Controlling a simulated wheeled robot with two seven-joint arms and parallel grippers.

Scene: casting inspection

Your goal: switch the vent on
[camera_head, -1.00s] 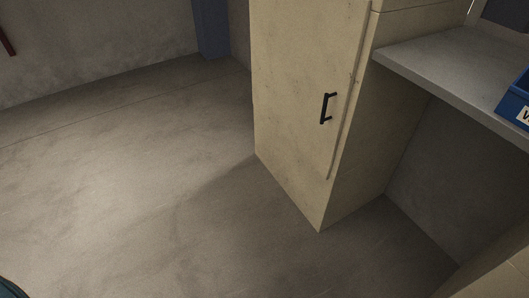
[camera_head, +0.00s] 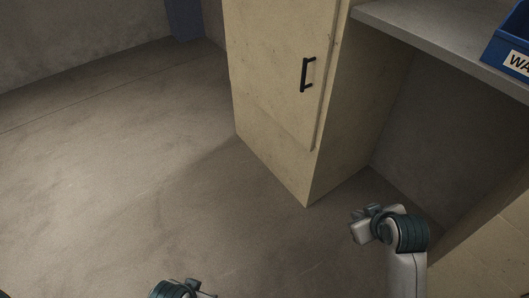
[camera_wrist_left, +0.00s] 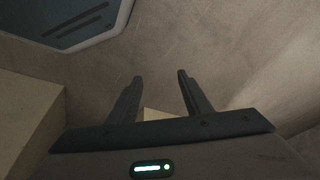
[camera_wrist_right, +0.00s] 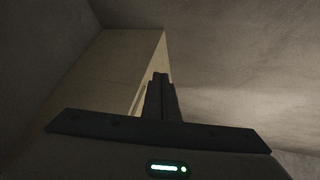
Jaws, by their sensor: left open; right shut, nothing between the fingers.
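No vent and no vent switch can be made out in any view. My right gripper (camera_wrist_right: 161,80) has its two fingers together with nothing between them in the right wrist view. In the head view, my right arm end (camera_head: 368,226) is at the lower right, in front of the cabinet's foot and the space under the counter; its fingertips cannot be made out there. My left gripper (camera_wrist_left: 160,80) is open and empty in the left wrist view, with floor beyond it. Only a small piece of my left arm shows at the head view's bottom edge.
A beige cabinet (camera_head: 275,95) with a black handle (camera_head: 307,75) stands shut at the centre. A grey counter (camera_head: 420,32) adjoins it on the right and carries a blue bin (camera_head: 495,55) with a partly cut-off label. The floor (camera_head: 110,185) on the left is clear.

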